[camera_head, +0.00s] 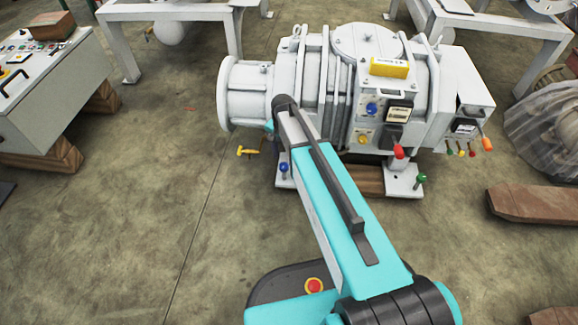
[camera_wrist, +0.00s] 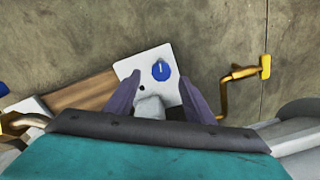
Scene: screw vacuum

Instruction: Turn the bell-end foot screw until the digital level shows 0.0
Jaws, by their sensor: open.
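The bell-end foot screw has a blue knob (camera_head: 283,167) on a pale foot plate under the white machine's flared left end (camera_head: 240,93). In the wrist view the blue knob (camera_wrist: 161,70) shows a white mark pointing up, on the foot plate (camera_wrist: 132,70). My gripper (camera_wrist: 159,80) is open, its fingers on either side of the knob in the picture. Whether they are at its height or touch it, I cannot tell. In the head view my arm hides the gripper. The yellow digital level (camera_head: 388,67) lies on top of the machine; its reading is too small to read.
A yellow crank handle (camera_wrist: 240,74) sticks out right of the gripper in the wrist view. A green knob (camera_head: 421,178) stands on the right foot plate. A wooden beam (camera_wrist: 82,92) runs beside the blue knob's plate.

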